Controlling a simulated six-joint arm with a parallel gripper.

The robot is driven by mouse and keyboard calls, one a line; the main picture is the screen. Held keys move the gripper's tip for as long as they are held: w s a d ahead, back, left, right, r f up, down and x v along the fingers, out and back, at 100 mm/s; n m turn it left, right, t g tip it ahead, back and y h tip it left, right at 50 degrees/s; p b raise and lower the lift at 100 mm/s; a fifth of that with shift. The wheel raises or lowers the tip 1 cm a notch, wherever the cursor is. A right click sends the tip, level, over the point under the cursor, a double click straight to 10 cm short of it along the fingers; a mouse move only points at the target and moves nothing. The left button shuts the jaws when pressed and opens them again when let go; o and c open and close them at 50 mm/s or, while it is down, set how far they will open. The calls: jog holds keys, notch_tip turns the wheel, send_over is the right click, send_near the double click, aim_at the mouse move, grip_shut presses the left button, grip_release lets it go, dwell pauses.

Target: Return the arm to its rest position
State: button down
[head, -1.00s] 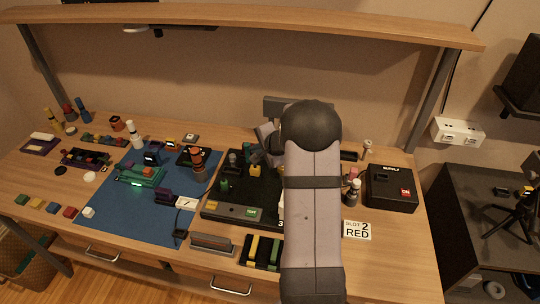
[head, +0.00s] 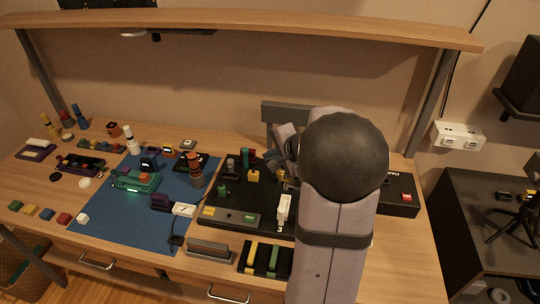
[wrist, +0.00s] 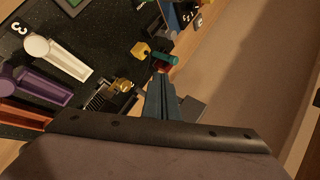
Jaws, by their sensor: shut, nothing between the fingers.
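My gripper (wrist: 162,84) is shut and empty in the wrist view, its narrow blue-grey fingers pressed together. In the head view my arm rises from the bottom right, and its large dark joint hides most of the gripper and the bench behind it. The gripper is above the back part of the black board (head: 215,213). In the wrist view, the board shows at the left (wrist: 75,25), with a white lever (wrist: 55,57), a purple lever (wrist: 35,86) and a yellow knob (wrist: 141,50) near the fingertips.
A blue mat (head: 120,222) with small devices lies left of the board. A black box (head: 402,205) stands to the right, partly hidden by my arm. A wooden shelf (head: 240,28) spans above the bench. The space above the bench is clear below it.

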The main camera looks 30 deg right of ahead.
jog(key=s+a+f+n+g+y, duration=0.2)
jog(key=s+a+n, duration=0.15)
jog(key=a, duration=0.55)
jog(key=s+a+f+n+g+y, duration=0.1)
jog(key=s+a+f+n+g, duration=0.2)
jog(key=a, duration=0.5)
jog(key=s+a+f+n+g+h, duration=0.1)
jog(key=s+a+f+n+g, duration=0.1)
jog(key=s+n, duration=0.3)
jog(key=s+a+f+n+g+h, duration=0.1)
jog(key=s+a+n, duration=0.3)
jog(key=s, duration=0.7)
jog(key=shift+s+a+f+n+g+h, duration=0.2)
jog(key=shift+f+n+g+h, duration=0.3)
jog(key=shift+n, duration=0.75)
jog(key=shift+r, duration=0.15)
